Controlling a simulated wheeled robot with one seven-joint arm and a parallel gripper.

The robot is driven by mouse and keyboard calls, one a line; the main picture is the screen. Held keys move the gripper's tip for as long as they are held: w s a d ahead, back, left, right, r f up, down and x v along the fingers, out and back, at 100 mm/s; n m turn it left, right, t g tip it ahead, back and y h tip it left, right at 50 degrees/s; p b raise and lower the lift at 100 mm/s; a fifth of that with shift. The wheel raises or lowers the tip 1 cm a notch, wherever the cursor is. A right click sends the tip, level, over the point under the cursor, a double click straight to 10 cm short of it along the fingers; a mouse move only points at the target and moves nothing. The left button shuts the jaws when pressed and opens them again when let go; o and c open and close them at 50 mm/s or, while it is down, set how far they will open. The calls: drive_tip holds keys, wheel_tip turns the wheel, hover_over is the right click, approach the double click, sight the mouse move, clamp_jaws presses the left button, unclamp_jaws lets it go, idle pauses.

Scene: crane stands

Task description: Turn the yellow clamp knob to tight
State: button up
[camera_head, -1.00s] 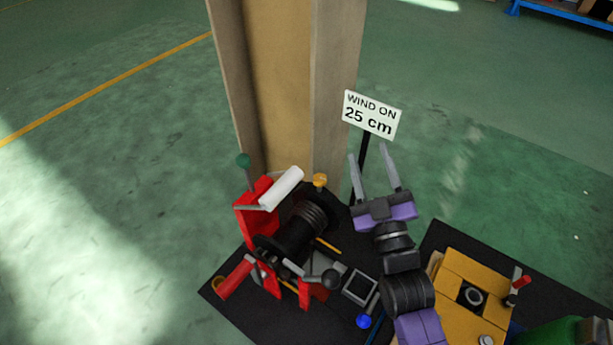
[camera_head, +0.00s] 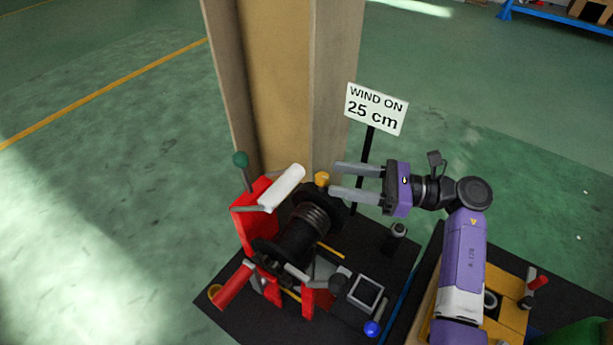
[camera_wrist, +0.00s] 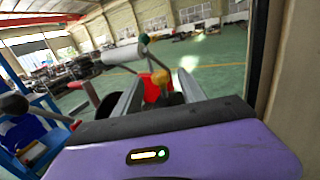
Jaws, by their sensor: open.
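The yellow clamp knob (camera_head: 322,178) sits at the top of the black drum (camera_head: 308,222) of the red winch, on its right side. My gripper (camera_head: 334,178) is open, its two grey fingers pointing left toward the knob, with the tips close beside it. I cannot tell whether they touch it. In the wrist view the knob (camera_wrist: 161,77) shows between the two fingers (camera_wrist: 158,90), with the red winch frame behind it.
A red winch frame (camera_head: 252,214) has a white roller (camera_head: 282,188) and a green-knobbed lever (camera_head: 241,160). A wooden post (camera_head: 275,90) stands behind. A "WIND ON 25 cm" sign (camera_head: 376,109) stands behind my gripper. A blue knob (camera_head: 372,328) is at the front.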

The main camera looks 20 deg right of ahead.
sight(316, 176)
drive_tip(key=p+x, duration=0.2)
drive_tip(key=x, duration=0.4)
drive_tip(key=shift+a+f, duration=0.1)
drive_tip(key=shift+f, duration=0.05)
drive_tip(key=shift+p+x, duration=0.3)
drive_tip(key=shift+x, duration=0.5)
drive_tip(key=shift+f, duration=0.15)
drive_tip(key=shift+c, duration=0.2)
clamp_jaws()
